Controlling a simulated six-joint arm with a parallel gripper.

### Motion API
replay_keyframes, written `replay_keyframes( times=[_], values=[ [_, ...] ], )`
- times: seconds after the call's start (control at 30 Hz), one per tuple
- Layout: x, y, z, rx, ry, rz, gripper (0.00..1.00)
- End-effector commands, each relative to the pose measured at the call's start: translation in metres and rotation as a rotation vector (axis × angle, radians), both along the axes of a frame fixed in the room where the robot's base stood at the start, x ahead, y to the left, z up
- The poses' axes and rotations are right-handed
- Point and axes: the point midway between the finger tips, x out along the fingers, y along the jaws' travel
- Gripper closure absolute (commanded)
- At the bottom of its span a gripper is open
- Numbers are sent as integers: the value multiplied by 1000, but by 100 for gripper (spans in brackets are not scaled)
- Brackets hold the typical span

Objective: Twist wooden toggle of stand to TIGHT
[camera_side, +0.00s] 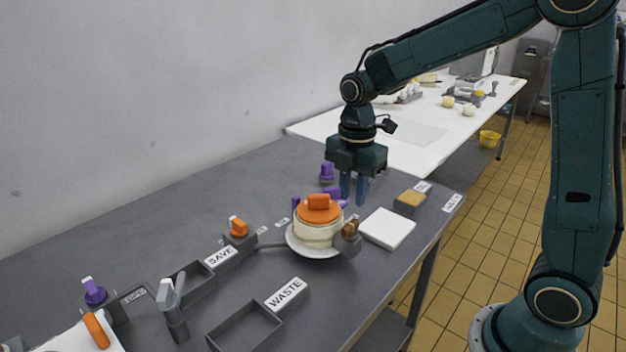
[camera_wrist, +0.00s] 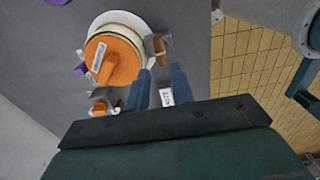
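The wooden toggle (camera_side: 350,228) is small and brown and sits on a grey block (camera_side: 347,244) at the right side of the stand. The stand's round white plate (camera_side: 297,244) carries a cream round body (camera_side: 316,233) with an orange knobbed lid (camera_side: 318,213). In the wrist view the toggle (camera_wrist: 159,46) shows just past my fingertips, beside the orange lid (camera_wrist: 117,62). My gripper (camera_side: 354,202) hangs above and behind the stand with its two blue fingers apart and nothing between them. The toggle's TIGHT marking cannot be made out.
A white square slab (camera_side: 387,229) lies right of the stand. A grey block with a yellow top (camera_side: 411,199) stands behind it. Purple pieces (camera_side: 327,171) are behind the stand. SAVE (camera_side: 221,257) and WASTE (camera_side: 286,293) trays lie left and in front. The back-left table is clear.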

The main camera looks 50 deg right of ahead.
Motion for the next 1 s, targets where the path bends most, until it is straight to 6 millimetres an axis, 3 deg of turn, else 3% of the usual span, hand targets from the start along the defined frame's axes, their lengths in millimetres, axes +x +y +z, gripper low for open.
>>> replay_keyframes(
  times=[0.2, 0.5, 0.93, 1.0],
  values=[
    [-1, 0, -35, 0, 4, 0, 76],
    [0, 0, -66, 0, 2, 0, 76],
    [0, 0, -72, 0, -1, 0, 76],
    [0, 0, -72, 0, -1, 0, 90]
  ],
)
